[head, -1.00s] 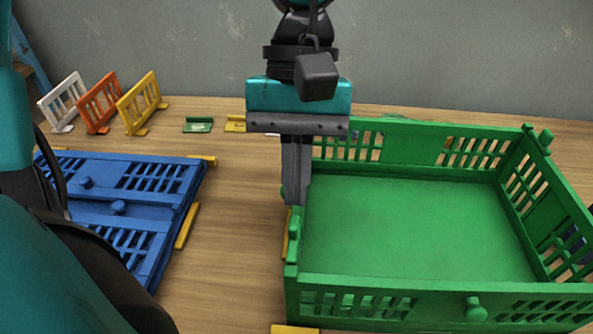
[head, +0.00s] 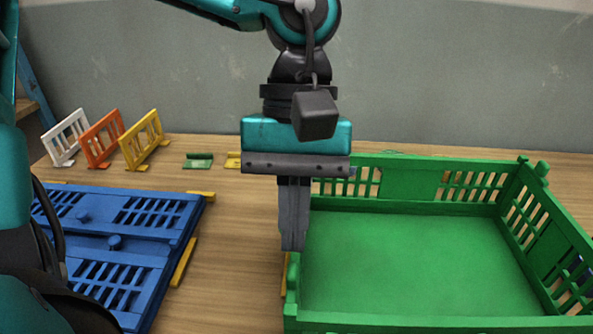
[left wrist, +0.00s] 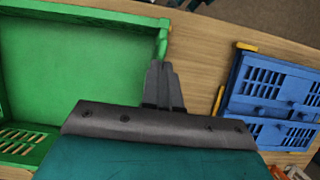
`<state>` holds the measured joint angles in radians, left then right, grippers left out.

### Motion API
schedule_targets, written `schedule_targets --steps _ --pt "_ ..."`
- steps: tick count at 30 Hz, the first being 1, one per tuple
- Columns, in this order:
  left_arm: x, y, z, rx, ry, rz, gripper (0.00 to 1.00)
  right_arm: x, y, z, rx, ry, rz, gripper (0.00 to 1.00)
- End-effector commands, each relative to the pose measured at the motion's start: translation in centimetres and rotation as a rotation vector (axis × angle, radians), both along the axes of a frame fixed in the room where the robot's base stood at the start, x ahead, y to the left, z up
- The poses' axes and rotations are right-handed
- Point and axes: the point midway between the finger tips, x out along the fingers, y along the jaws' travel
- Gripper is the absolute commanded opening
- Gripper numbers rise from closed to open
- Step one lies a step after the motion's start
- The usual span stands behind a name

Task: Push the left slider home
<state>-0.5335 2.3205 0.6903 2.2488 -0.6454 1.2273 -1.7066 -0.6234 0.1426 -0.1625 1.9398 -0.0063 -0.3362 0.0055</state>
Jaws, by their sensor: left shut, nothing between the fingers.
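The green crate (head: 400,325) stands open and empty on the table; its far wall and part of its right wall show. My left gripper (head: 292,248) points down at the crate's left side, shut with nothing between its fingers. A green upright piece (head: 292,272) on the left wall, likely the left slider, shows just below the fingertips. I cannot tell if they touch it. In the left wrist view the shut fingers (left wrist: 162,70) are beside the crate's wall. Most of the left wall is hidden by the gripper. My right gripper is not in view.
A blue flat-folded crate (head: 150,212) lies to the left with yellow strips beside it. White (head: 66,138), orange (head: 103,140) and yellow (head: 143,140) panels stand at the back left. Bare table (head: 235,230) lies between the two crates.

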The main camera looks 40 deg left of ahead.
Motion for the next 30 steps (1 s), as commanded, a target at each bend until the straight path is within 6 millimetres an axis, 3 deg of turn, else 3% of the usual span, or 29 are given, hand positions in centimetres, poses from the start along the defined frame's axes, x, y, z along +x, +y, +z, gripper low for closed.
schedule_targets --steps 15,21,30 --pt "3.3 2.0 9.5 -0.002 -0.002 0.001 0.0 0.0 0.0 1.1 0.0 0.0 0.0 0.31" --pt "3.9 2.4 11.3 -0.001 -0.001 -0.001 0.0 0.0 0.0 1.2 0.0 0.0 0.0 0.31" --pt "4.0 2.5 11.5 -0.001 0.001 -0.001 0.0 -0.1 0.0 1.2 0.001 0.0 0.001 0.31"
